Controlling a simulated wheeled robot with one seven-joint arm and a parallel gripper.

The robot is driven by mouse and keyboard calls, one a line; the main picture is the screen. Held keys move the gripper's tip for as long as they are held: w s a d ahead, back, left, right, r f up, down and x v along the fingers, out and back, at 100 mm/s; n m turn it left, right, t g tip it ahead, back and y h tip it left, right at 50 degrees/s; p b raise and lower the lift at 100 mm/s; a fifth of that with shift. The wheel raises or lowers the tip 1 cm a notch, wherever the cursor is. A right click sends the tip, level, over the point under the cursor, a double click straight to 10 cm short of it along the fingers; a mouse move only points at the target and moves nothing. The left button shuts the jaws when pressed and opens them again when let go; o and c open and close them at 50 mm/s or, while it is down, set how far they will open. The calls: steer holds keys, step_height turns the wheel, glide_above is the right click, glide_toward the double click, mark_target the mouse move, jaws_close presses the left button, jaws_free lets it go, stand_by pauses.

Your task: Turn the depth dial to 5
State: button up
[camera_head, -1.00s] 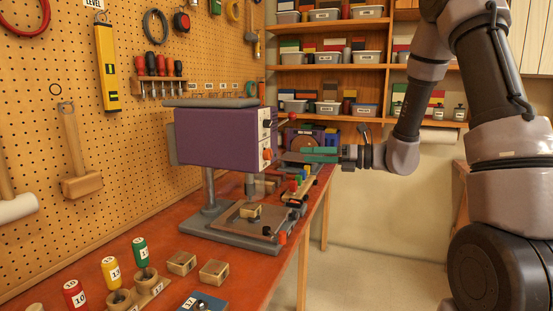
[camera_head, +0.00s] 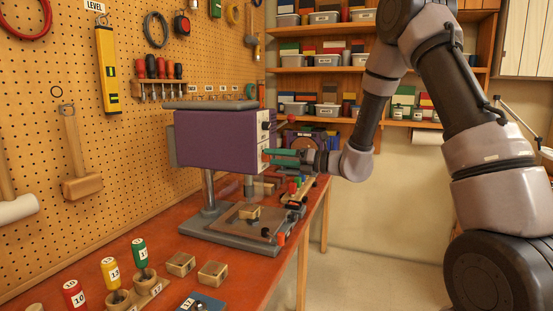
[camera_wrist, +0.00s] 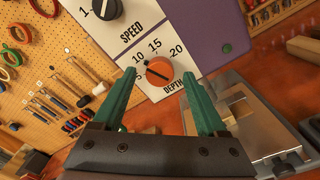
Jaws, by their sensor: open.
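The depth dial (camera_wrist: 159,71) is an orange knob with a dark line across it, on the white panel of the purple drill press (camera_head: 215,138). Numbers 10, 15 and 20 show above it and "DEPTH" below; the 5 is hard to make out. My gripper (camera_wrist: 159,75) has green fingers, open, one on each side of the dial in the wrist view. Whether they touch it is unclear.
A black speed knob (camera_wrist: 105,8) sits above the dial on the same panel. Under the drill head, a small wooden block (camera_head: 249,212) lies on the press table. Numbered bottles and blocks stand on the red bench (camera_head: 225,283) at the front. The floor right of the bench is clear.

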jaws_close()
steer(key=shift+n, duration=0.4)
steer(key=n, duration=0.4)
steer(key=shift+n, duration=2.4)
jaws_free()
